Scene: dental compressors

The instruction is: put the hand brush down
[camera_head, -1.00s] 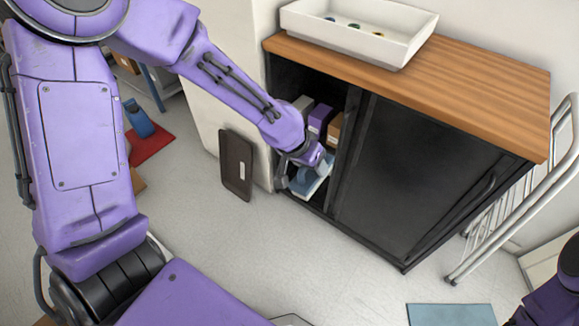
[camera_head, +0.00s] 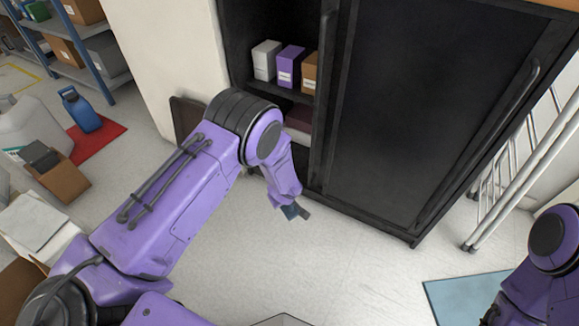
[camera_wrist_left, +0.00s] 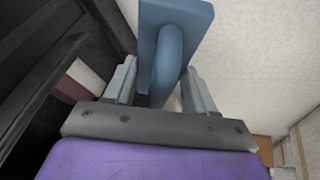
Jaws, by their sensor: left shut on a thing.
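The hand brush (camera_wrist_left: 192,20) shows in the left wrist view as a blue flat block with a rounded blue handle. My left gripper (camera_wrist_left: 160,82) is shut on the handle, one grey finger on either side. In the head view my left gripper (camera_head: 293,211) points down in front of the black cabinet, out over the pale floor. The brush is mostly hidden there behind the wrist. No bristles can be made out. My right arm (camera_head: 545,265) is at the lower right edge, and its gripper is not visible.
The black cabinet (camera_head: 420,120) has its left side open, with white, purple and brown boxes (camera_head: 290,65) on a shelf. A dark panel (camera_head: 187,117) leans by the wall. A blue mat (camera_head: 470,295) lies at lower right. Floor in front is clear.

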